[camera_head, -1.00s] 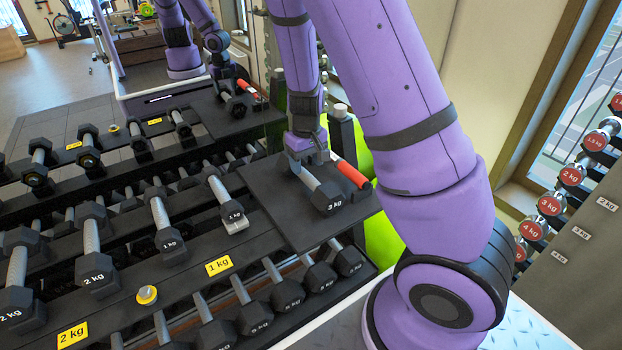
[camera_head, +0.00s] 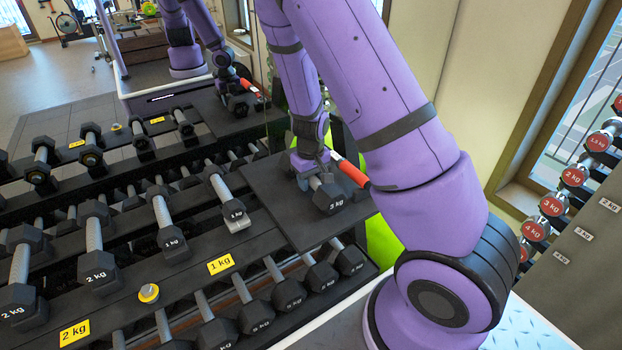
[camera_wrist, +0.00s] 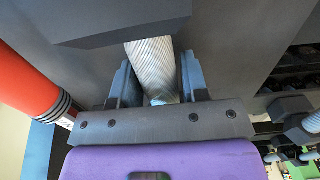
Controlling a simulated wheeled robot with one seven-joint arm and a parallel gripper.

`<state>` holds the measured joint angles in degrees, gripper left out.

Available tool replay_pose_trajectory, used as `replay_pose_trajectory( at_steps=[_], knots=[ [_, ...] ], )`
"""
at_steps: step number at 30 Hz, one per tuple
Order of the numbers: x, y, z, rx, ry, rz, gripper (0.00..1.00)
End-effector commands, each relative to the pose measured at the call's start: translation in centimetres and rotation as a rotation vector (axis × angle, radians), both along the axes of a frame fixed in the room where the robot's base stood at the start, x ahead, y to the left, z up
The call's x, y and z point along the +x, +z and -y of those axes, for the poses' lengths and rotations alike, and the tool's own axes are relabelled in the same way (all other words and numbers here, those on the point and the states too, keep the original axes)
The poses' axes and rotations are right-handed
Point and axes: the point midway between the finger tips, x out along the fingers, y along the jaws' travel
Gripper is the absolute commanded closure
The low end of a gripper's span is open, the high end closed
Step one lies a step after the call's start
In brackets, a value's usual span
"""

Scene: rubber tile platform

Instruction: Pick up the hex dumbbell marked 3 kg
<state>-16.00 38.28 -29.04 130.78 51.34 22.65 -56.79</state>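The hex dumbbell marked 3 kg (camera_head: 329,196) lies on a flat dark rubber platform (camera_head: 270,192), its marked head facing the camera. My gripper (camera_head: 309,176) is down at its grey handle, behind the marked head. In the wrist view, the ridged handle (camera_wrist: 153,62) runs between the two fingers of my gripper (camera_wrist: 157,82), one finger on each side and close to it. Whether the fingers press on the handle cannot be told. A dark head (camera_wrist: 120,22) shows at the top of the wrist view. The other head is hidden in the head view.
A red cylindrical object (camera_head: 352,172) lies just right of the dumbbell, also close in the wrist view (camera_wrist: 25,80). A 1 kg dumbbell (camera_head: 228,201) stands left of the platform. Racks of other dumbbells fill the left and front. A mirror behind reflects the scene.

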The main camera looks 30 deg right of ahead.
Motion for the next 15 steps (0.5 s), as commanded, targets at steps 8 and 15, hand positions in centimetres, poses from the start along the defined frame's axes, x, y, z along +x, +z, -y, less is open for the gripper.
replay_pose_trajectory(
  at_steps=[8, 15],
  knots=[
    [0.01, 0.02, -0.01, 0.000, 0.000, 0.000, 1.00],
    [0.15, 0.17, 0.04, 0.000, 0.000, 0.004, 1.00]
  ],
)
